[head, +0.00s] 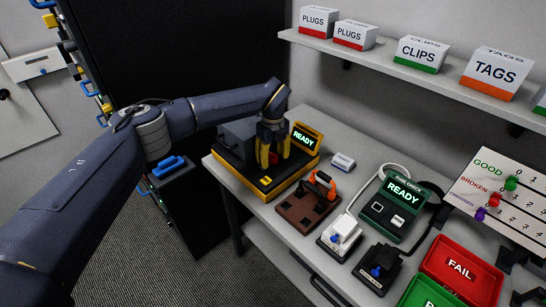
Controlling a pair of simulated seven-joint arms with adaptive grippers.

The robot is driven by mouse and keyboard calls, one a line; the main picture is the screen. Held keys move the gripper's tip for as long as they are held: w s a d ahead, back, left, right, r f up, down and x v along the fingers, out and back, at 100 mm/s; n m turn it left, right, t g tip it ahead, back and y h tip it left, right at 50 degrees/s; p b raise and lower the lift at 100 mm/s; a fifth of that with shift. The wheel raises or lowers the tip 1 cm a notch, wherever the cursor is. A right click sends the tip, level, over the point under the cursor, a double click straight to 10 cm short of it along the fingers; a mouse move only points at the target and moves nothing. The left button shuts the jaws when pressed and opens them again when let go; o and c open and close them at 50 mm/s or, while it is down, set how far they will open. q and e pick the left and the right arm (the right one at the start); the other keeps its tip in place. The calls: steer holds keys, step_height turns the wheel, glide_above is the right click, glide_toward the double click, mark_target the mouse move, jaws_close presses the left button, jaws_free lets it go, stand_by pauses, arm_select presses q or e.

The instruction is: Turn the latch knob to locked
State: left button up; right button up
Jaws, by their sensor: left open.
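A black and yellow device (266,181) with a lit READY screen (304,138) stands at the back left of the bench. My left gripper (274,155) is over it, pointing down, with its yellow fingers apart. A small red part (273,159), which looks like the latch knob, shows between the fingers. The fingers partly hide it, so I cannot tell whether they touch it or which way it is turned. My right gripper is not in view.
To the right on the bench (271,217) are a brown fixture with an orange handle (322,186), a white plug unit (341,235), a dark plug unit (379,268), a green FUSE CHECK tester (394,209) and a red FAIL tray (462,268). A shelf (390,67) with labelled boxes hangs above.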

mark_target(273, 154)
arm_select(q)
steer(key=shift+c, duration=0.4)
jaws_close()
steer(key=shift+m, duration=1.5)
steer(key=shift+o, duration=0.4)
jaws_free()
step_height(273, 154, up, 12)
